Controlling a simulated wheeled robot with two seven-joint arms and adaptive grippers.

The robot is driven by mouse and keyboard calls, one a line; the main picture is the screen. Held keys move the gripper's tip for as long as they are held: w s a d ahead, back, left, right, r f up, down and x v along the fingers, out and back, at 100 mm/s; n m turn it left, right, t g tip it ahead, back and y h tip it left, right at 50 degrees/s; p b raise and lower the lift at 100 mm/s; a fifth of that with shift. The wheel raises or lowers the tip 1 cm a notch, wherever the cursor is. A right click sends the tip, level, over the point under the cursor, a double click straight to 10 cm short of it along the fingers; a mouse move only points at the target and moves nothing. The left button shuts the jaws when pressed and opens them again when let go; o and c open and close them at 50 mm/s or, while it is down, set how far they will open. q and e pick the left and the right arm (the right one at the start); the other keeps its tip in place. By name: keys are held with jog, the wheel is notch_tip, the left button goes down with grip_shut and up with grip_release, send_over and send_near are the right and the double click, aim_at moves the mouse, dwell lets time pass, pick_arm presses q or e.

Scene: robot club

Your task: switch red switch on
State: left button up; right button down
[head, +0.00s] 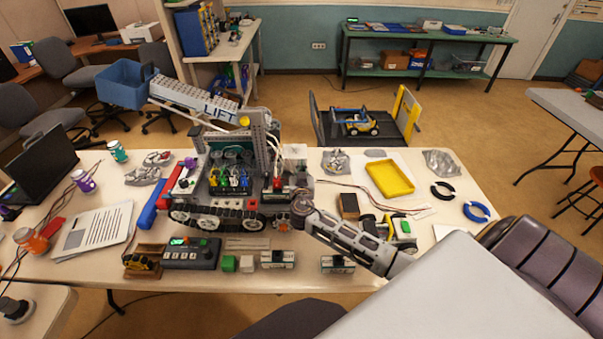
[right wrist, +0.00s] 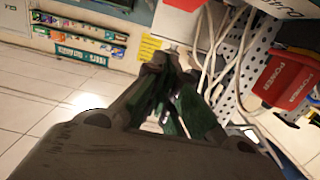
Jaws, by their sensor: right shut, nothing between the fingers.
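A tracked robot model (head: 215,212) with a long raised arm marked LIFT stands on the white table. Red parts show on it, one at its right end (head: 277,183). In the right wrist view a red block marked POWER (right wrist: 287,80) sits at the right, and a white box with a red part (right wrist: 178,22) is at the top. I cannot tell whether the switch is on or off. My right gripper (head: 299,200) is shut and empty beside the model's right end. Its fingertips (right wrist: 172,62) point toward the white box. I cannot tell if they touch anything. My left gripper is not in view.
Pale cables (right wrist: 215,50) hang close to my right fingertips, beside a perforated grey plate (right wrist: 236,68). On the table (head: 330,285) are a yellow tray (head: 390,178), a control box (head: 191,253) and small blocks. The blue bucket (head: 126,84) hangs off the lift arm.

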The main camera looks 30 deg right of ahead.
jog(key=shift+w+d, duration=0.25)
jog(key=shift+w, duration=0.15)
jog(key=shift+w+f+p, duration=0.1)
jog(key=shift+f+p, duration=0.3)
jog(key=shift+f, duration=1.6)
jog(key=shift+w+f+b, duration=0.15)
jog(key=shift+f+b, duration=0.15)
jog(key=shift+b, duration=0.55)
jog(key=shift+f+g+y+b, duration=0.15)
jog(key=shift+g+y+b, duration=0.2)
jog(key=shift+b, duration=0.25)
jog(key=shift+w+r, duration=0.15)
jog(key=shift+r, duration=0.15)
